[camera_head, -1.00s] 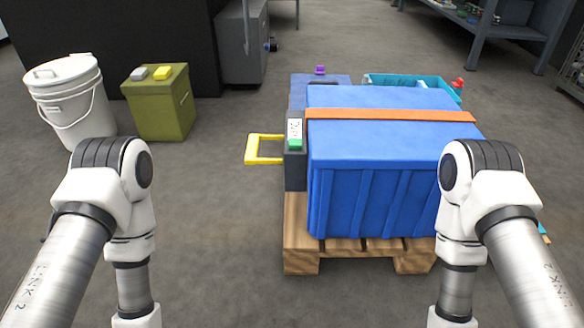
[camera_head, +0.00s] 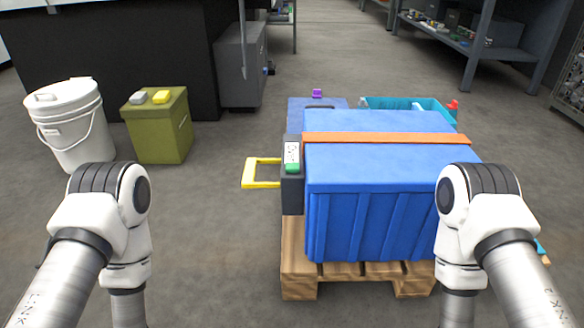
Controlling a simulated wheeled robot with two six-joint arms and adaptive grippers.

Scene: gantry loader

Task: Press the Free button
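A white control panel (camera_head: 292,153) with small markings sits on top of a dark grey box (camera_head: 292,196) at the left side of a blue crate (camera_head: 375,195). A green button (camera_head: 292,168) is at the panel's near end. I cannot read which button is labelled Free. Both of my arms show at the lower left and lower right, bent downward. Both grippers are below the picture's edge and out of view. Neither visible arm part touches the panel.
The crate has an orange strap (camera_head: 385,139) and stands on a wooden pallet (camera_head: 300,270). A yellow handle (camera_head: 260,173) sticks out left. A white bucket (camera_head: 70,125) and an olive box (camera_head: 158,128) stand at left.

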